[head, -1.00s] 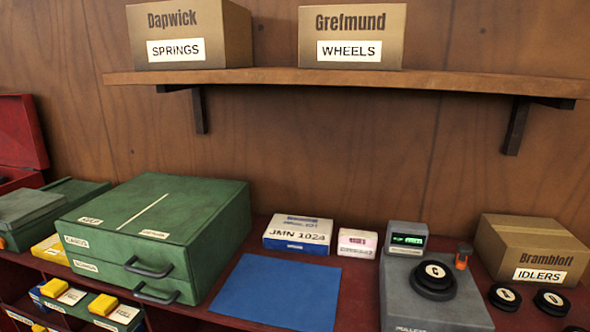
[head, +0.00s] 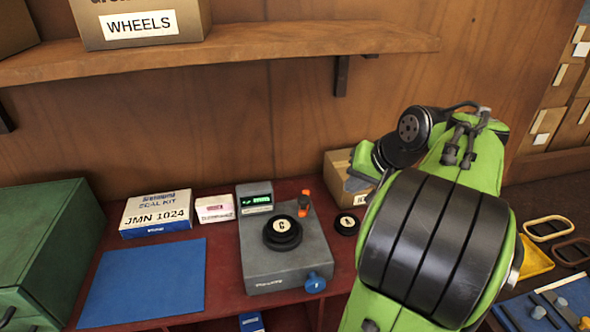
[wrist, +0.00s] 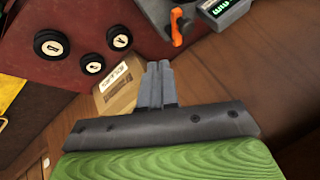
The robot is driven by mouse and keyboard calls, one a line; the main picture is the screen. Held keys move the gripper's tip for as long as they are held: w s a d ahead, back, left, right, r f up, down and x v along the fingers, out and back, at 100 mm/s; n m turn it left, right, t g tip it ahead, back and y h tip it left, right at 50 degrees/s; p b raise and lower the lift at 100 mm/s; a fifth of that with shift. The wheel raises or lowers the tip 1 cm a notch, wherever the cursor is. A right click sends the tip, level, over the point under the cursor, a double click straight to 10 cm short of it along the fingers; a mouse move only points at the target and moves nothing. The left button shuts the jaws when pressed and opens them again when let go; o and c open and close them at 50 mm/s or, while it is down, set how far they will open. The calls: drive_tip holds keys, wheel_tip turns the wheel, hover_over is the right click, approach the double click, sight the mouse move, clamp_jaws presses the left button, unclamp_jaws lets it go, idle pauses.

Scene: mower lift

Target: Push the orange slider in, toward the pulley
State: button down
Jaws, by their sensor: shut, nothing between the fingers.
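The orange slider (head: 304,197) stands at the right rear of the grey tester (head: 285,266), beside the black pulley marked C (head: 282,232), with a visible gap between them. It also shows as an orange lever in the wrist view (wrist: 177,27), near the top. My gripper (wrist: 158,68) is shut and empty in the wrist view, its fingertips below the slider in that picture and apart from it.
A green display (head: 256,200) is lit on the tester, and a blue knob (head: 315,282) sits at its front right. Several loose black pulleys (wrist: 51,44) lie near a cardboard box (wrist: 116,92). A blue mat (head: 145,280) is left of the tester. A shelf (head: 230,43) hangs above.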

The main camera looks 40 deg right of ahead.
sight(309, 202)
drive_tip(key=w+a+r+b+x, duration=0.1)
drive_tip(key=a+b+x, duration=0.1)
drive_tip(key=x, duration=1)
drive_tip(key=shift+w, duration=0.35)
drive_tip(key=shift+w+a+m+h+b, duration=0.3)
drive_tip(key=shift+w+a+m+b, duration=0.1)
drive_tip(key=shift+a+m+b, duration=0.15)
drive_tip(key=shift+a, duration=0.1)
